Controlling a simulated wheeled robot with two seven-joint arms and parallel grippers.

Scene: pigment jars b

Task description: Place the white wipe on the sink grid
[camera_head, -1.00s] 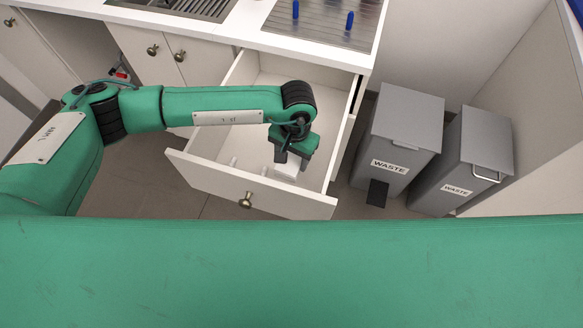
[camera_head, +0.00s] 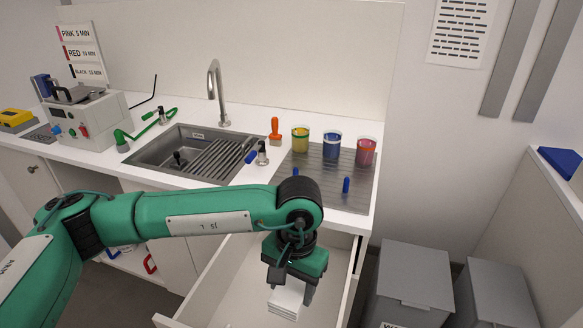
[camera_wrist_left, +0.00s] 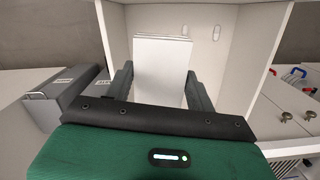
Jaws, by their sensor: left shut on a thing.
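My left gripper (camera_head: 291,287) points down above the open drawer and is shut on a white wipe (camera_head: 286,302). The wipe hangs below the fingers, and in the left wrist view it shows as a pale, layered flat block (camera_wrist_left: 162,70) between the two dark fingers. The sink grid (camera_head: 216,158) is a dark slatted rack in the right part of the grey sink (camera_head: 150,153), behind and to the left of the gripper. It looks empty. My right gripper is not in view.
The open drawer (camera_head: 228,272) sticks out below the counter. Grey waste bins (camera_head: 410,285) stand at right.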

